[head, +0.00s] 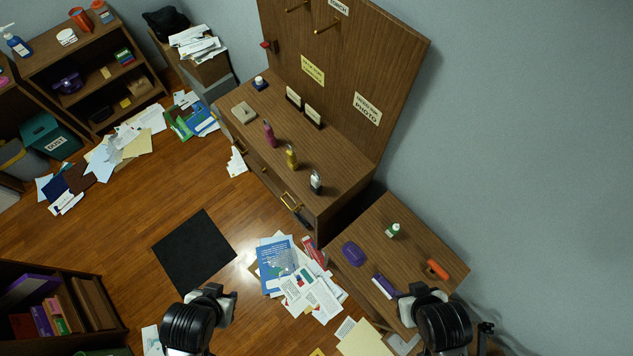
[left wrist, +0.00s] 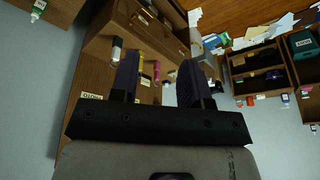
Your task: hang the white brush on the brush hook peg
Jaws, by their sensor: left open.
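I cannot pick out a white brush for certain. A purple-and-white item (head: 384,286) lies on the small side table and is too small to identify. Two brass pegs, one (head: 297,7) left of the other (head: 327,25), stick out of the upright wooden board (head: 390,60); neither has a readable brush label. My left gripper (head: 229,299) is over the floor near the black mat; its two dark fingers (left wrist: 158,85) are apart and empty in the left wrist view. My right gripper (head: 412,292) is above the side table's front edge, its jaws unclear.
Papers (head: 300,280) litter the floor. The black mat (head: 194,252) is clear.

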